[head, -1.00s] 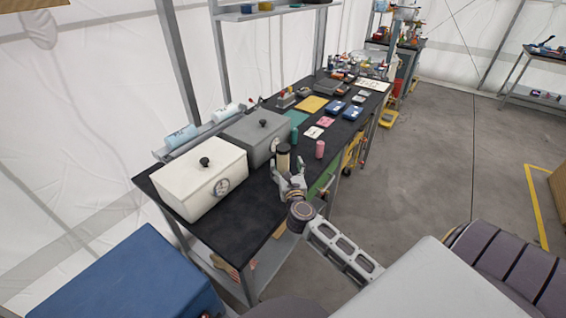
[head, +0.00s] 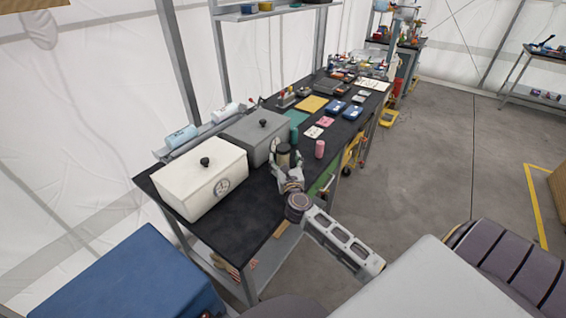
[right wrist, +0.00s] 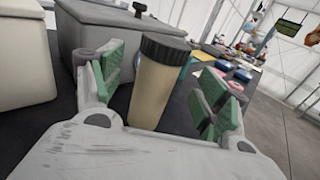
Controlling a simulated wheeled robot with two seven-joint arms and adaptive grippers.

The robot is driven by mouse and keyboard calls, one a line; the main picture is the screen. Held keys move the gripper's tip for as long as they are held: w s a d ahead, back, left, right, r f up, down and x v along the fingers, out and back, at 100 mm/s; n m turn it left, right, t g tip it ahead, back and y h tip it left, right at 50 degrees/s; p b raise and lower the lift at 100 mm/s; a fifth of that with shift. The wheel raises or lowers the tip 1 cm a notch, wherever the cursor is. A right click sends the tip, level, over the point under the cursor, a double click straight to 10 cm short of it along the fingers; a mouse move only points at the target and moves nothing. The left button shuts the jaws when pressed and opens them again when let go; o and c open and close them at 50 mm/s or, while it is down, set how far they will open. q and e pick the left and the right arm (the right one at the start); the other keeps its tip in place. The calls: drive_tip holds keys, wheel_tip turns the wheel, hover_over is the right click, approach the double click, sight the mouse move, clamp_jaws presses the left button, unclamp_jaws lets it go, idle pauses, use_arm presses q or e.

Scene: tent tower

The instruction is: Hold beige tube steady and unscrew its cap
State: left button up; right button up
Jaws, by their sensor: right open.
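The beige tube (right wrist: 155,92) stands upright on the black bench with its dark ribbed cap (right wrist: 163,49) on top, as the right wrist view shows. In the head view the tube (head: 284,158) is small and partly hidden by my gripper. My right gripper (right wrist: 160,95) is open, with green finger pads on either side of the tube. In the head view my right gripper (head: 290,168) is at the bench's front edge. My left gripper is not in view.
A white box (head: 200,178) and a grey box (head: 252,137) with black knobs stand behind on the black bench (head: 235,225). A pink tube (head: 320,149) stands to the right, and a dark green cylinder (head: 294,134) behind. The bench's near-left front is clear.

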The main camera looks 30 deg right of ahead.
drive_tip(key=shift+x, duration=1.9)
drive_tip(key=shift+a, duration=0.1)
drive_tip(key=shift+r, duration=0.1)
drive_tip(key=c, duration=1.2)
drive_tip(key=shift+c, duration=0.2)
drive_tip(key=shift+r+p, duration=1.15)
drive_tip(key=shift+r, duration=3.85)
